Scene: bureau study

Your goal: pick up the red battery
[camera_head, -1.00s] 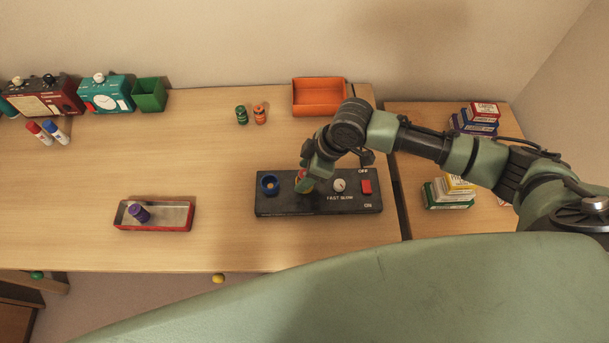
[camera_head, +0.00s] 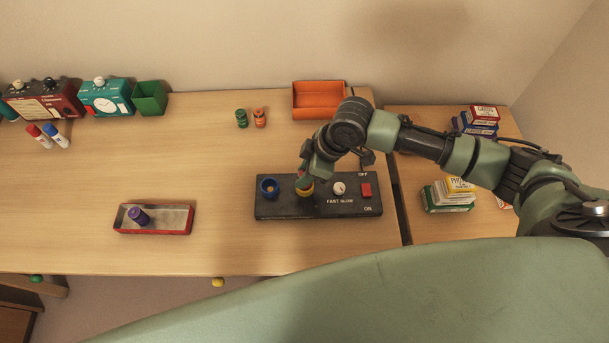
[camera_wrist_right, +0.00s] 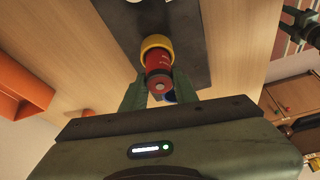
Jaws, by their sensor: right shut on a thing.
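The red battery (camera_wrist_right: 158,66) is a red cylinder between the two fingers in the right wrist view. Its far end meets a yellow ring (camera_wrist_right: 157,42) on the black charger panel (camera_wrist_right: 188,20); I cannot tell how deep it sits in it. My right gripper (camera_wrist_right: 160,88) is shut on the battery. In the head view my right gripper (camera_head: 306,177) is over the yellow ring (camera_head: 306,191) of the black panel (camera_head: 330,209) and mostly hides the battery.
The panel also has a blue ring (camera_head: 269,188), a dial (camera_head: 339,188) and a red switch (camera_head: 366,190). A red-rimmed tray (camera_head: 180,228) with a purple battery (camera_head: 139,216) lies left. Green (camera_head: 241,118) and orange (camera_head: 260,118) batteries stand near an orange bin (camera_head: 319,112).

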